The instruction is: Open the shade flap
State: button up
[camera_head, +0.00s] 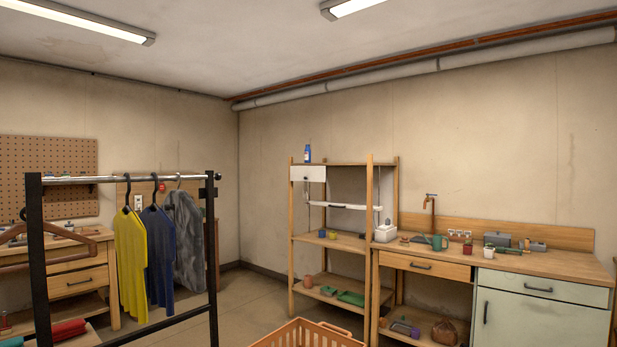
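No part is clearly recognisable as the shade flap. A white panel (308,173) with a small dark spot hangs at the upper left of the wooden shelf unit (292,240), just under its top board. A thin white bar or board (340,206) runs level across the unit lower down, with thin upright rods near its ends. I cannot tell which of these, if either, is the flap. My gripper is not in view.
A clothes rack (130,180) with a yellow shirt (131,262) and other garments stands close at left. An orange basket (308,334) is at the bottom middle, before the shelf. A wooden counter (560,265) with a pale green cabinet (540,315) stands at right.

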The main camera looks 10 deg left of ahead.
aim_at(308, 174)
jog(key=z, duration=0.65)
jog(key=i, duration=4.05)
jog(key=u, duration=2.5)
jog(key=i, duration=3.85)
jog(key=z, duration=0.1)
